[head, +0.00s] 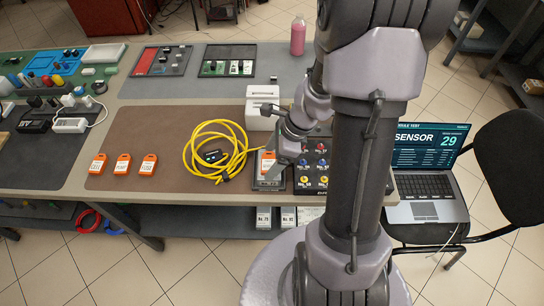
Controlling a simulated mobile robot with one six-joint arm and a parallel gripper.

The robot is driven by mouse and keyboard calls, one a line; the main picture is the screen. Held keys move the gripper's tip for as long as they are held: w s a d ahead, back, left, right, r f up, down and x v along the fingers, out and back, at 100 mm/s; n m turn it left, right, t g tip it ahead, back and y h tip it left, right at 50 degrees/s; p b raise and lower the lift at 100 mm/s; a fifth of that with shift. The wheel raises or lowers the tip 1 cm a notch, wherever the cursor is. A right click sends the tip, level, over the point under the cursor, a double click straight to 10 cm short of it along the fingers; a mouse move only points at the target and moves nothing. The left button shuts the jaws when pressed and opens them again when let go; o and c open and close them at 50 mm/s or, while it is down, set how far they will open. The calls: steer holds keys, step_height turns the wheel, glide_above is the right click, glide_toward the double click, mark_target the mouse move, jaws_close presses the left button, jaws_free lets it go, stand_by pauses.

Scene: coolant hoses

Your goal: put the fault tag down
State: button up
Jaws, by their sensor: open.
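An orange fault tag (267,163) with a white label lies at a dark grey tray (266,185) near the front edge of the workbench. My gripper (277,170) is low over that tray, right beside the tag, and partly covers it. The gripper is open. Whether its fingers touch the tag cannot be told. Three more orange tags lie in a row on the brown mat at the left: one (97,164), a middle one (122,164) and a right one (148,164).
A coiled yellow cable (232,150) lies left of the tray. A panel with coloured knobs (312,170) stands close on the right, partly behind my arm. White boxes (262,92) stand behind. A laptop (428,175) is at the right. The brown mat (165,125) has free room.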

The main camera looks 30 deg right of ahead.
steer(key=shift+o, duration=0.3)
steer(key=p+v, duration=0.6)
steer(key=v, duration=0.7)
steer(key=a+r+n+t+h, duration=0.1)
steer(key=a+r+n+h, duration=0.1)
steer(key=a+r+n, duration=0.9)
steer(key=s+a+r+n+t+b, duration=0.2)
steer(key=s+a+r+n, duration=0.2)
steer(key=s+a+n, duration=0.4)
steer(key=shift+n, duration=0.7)
steer(key=shift+a, duration=0.15)
